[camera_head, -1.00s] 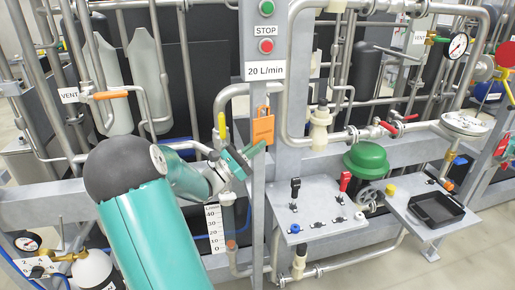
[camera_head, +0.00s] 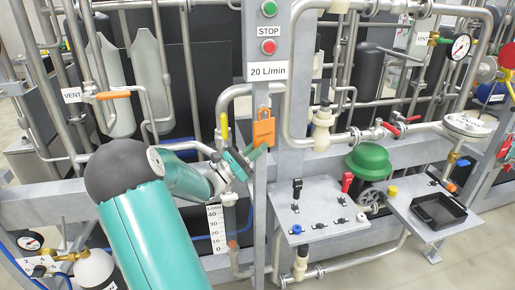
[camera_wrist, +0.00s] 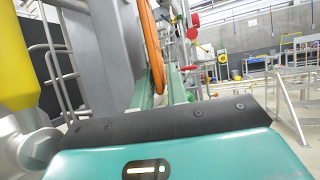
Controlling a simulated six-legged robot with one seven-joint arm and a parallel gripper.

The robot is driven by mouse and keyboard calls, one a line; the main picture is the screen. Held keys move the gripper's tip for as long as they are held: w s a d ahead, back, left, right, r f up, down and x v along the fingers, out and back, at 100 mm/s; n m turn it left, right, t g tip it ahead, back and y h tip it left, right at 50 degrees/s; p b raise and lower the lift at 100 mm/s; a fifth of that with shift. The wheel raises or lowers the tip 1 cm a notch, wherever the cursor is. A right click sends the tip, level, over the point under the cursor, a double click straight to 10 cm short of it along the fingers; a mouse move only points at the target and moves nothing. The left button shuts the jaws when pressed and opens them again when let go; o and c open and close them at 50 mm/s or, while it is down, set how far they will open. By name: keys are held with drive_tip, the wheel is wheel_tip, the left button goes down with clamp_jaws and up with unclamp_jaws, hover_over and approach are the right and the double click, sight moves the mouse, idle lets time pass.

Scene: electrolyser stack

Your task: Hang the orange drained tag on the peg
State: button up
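The orange tag (camera_head: 263,132) is upright in front of the grey post, below the 20 L/min label. In the wrist view the tag (camera_wrist: 152,45) shows nearly edge-on, its lower end between the two green fingers. My gripper (camera_head: 254,155) reaches in from the left and is shut on the tag's lower edge; it also shows in the wrist view (camera_wrist: 160,88). The tag's top is at the post's face. I cannot make out the peg, and I cannot tell whether the tag's hole is around it.
The grey post (camera_head: 259,205) stands right beside my gripper. A yellow-handled valve (camera_head: 224,126) and pipe are close on the left. To the right are a panel with switches (camera_head: 318,215), a green dome (camera_head: 368,160) and a black tray (camera_head: 438,210).

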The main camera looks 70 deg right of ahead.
drive_tip(key=shift+o, duration=1.3)
drive_tip(key=shift+w, duration=0.1)
drive_tip(key=shift+w+a+f, duration=0.2)
drive_tip(key=shift+a, duration=0.05)
drive_tip(key=v, duration=1.3)
drive_tip(key=shift+s, duration=0.1)
